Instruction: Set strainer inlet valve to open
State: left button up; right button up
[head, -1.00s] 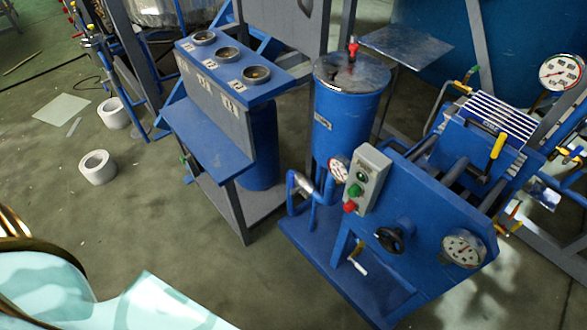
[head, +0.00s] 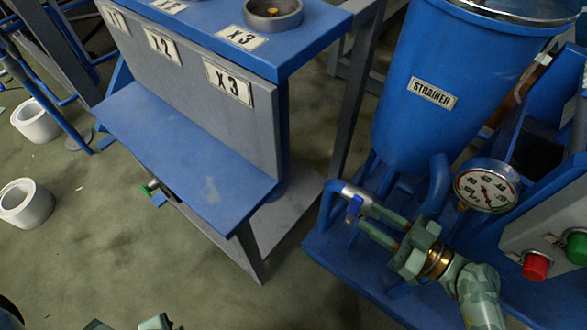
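The strainer (head: 415,125) is a blue cylinder with a white STRAINER label, upright at the upper right. A small valve with a blue handle (head: 355,207) sits on the silver and blue pipe at its lower left. My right gripper (head: 368,218) comes in from the lower right, its two pale green fingers apart and pointing at this valve. The fingertips are close to the handle; I cannot tell whether they touch it. Pale green parts at the bottom edge look like my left gripper (head: 155,322), mostly cut off, its fingers unclear.
A pressure gauge (head: 487,187) stands close above my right gripper. A control box with a red button (head: 535,267) and a green one is at the right. A blue bench (head: 190,155) labelled X1, X2, X3 is left of the strainer. White rings (head: 25,204) lie on the floor.

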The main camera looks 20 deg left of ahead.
aim_at(353, 211)
pick_arm(q)
jog(key=shift+w+d+r+t+h+b, duration=0.15)
jog(key=shift+w+d+r+b, duration=0.05)
jog(key=shift+w+d, duration=0.3)
jog(key=shift+w+d+r+t+h+b, duration=0.2)
jog(key=shift+w+d, duration=0.15)
jog(key=shift+w, duration=0.2)
pick_arm(e)
jog(key=r+x, duration=0.1)
jog(key=x, duration=0.6)
jog(key=shift+w+y, duration=0.25)
jog(key=shift+y, duration=0.05)
jog(key=shift+a+r, duration=0.15)
jog(key=shift+c, duration=0.3)
pick_arm(q)
jog(key=shift+f, duration=0.15)
pick_arm(e)
grip_shut()
